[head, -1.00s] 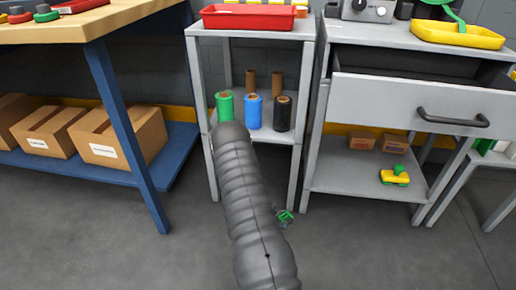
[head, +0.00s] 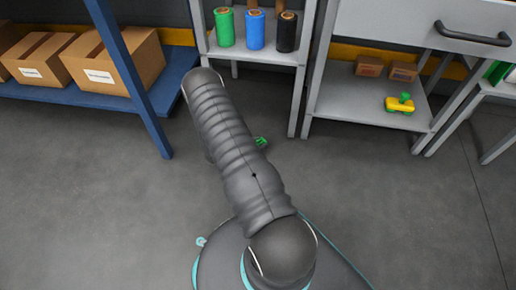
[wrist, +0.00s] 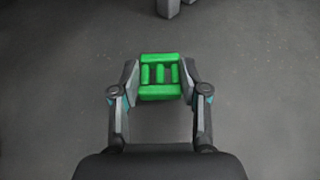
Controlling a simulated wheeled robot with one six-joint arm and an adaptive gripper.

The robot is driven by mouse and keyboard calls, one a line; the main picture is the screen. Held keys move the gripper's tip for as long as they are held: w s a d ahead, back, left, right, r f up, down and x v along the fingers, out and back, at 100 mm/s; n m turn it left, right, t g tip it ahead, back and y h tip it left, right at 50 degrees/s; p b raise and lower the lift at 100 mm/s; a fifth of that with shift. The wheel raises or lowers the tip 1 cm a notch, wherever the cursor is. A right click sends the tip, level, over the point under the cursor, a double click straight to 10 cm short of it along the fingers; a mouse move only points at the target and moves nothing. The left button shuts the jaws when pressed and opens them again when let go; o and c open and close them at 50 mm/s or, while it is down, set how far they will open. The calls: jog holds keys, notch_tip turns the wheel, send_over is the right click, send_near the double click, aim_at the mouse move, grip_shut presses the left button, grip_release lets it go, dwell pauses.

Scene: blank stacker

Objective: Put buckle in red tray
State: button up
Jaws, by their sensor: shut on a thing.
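The green buckle (wrist: 160,92) is a small frame with bars across its middle. In the wrist view it sits between the two fingertips of my gripper (wrist: 159,78), which is shut on its sides. Dark floor shows around the buckle. In the head view only a small green part of the buckle (head: 261,142) shows beside my arm, which hides the gripper. The red tray is out of both views now.
A grey shelf stand (head: 275,56) holds green, blue and black rolls. A blue-framed bench (head: 125,75) with cardboard boxes (head: 120,70) stands left. A grey drawer unit (head: 350,112) with a yellow-green item (head: 399,104) stands right. Open floor (head: 90,200) lies in front.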

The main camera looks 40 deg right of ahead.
jog(key=shift+f+b, duration=0.3)
jog(key=shift+f, duration=1.4)
jog(key=shift+f, duration=0.1)
jog(key=o, duration=0.9)
jog(key=shift+o, duration=0.2)
